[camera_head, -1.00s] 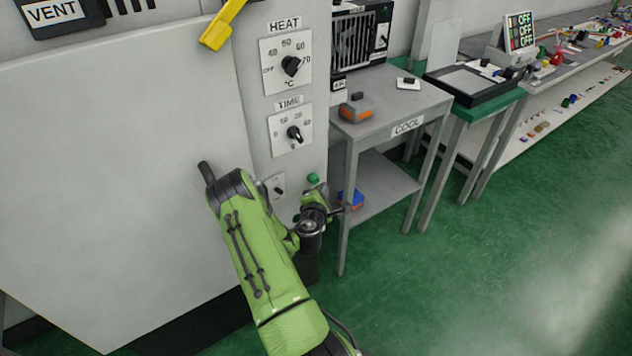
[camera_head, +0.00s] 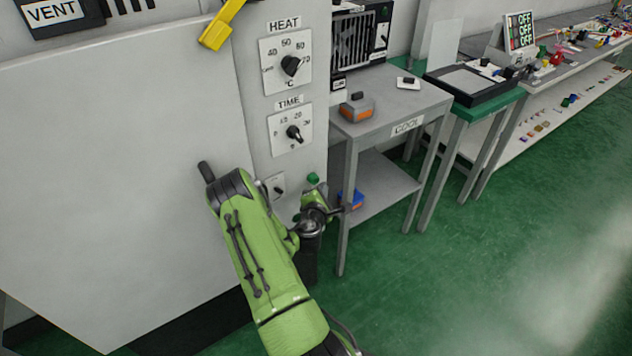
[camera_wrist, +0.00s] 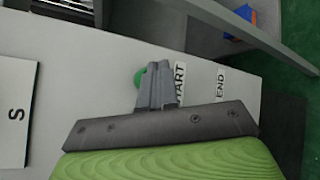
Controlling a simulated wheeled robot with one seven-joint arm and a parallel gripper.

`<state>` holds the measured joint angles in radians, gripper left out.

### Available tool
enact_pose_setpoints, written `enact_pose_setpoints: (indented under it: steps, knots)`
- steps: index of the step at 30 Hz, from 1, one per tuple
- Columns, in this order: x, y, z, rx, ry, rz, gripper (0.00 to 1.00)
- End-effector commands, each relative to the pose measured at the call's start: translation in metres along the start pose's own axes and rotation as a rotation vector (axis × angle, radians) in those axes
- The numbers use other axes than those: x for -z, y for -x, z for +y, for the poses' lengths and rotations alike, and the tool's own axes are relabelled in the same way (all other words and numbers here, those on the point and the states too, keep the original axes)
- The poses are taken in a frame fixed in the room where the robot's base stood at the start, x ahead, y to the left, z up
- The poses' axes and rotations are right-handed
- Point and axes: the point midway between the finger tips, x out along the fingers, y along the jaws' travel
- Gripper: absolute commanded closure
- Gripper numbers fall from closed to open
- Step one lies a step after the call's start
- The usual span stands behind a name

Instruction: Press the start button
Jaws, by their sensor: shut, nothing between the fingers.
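The green start button (camera_head: 313,178) is on the grey panel's lower part, just above my wrist in the head view. In the wrist view the green button (camera_wrist: 138,78) shows at the left edge of my gripper's fingers, partly covered by them. My gripper (camera_wrist: 160,68) is shut and empty. Its fingertips overlap the button in the picture; whether they touch it I cannot tell. The START label (camera_wrist: 180,83) is partly hidden behind the fingers. In the head view my fingertips are hidden by my arm.
The END label (camera_wrist: 221,84) is to the right in the wrist view. TIME (camera_head: 294,133) and HEAT (camera_head: 291,66) dials are above the button. A grey COOL table (camera_head: 390,115) stands close on the right.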

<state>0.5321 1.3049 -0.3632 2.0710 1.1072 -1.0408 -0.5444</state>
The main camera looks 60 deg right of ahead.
Motion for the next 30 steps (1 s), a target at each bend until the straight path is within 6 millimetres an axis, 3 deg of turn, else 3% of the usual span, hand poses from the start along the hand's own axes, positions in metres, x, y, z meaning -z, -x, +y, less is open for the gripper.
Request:
enact_pose_setpoints:
  steps: [30]
  knots:
    - [0.0043,-0.0063,0.005,0.0,0.0,0.0,1.0]
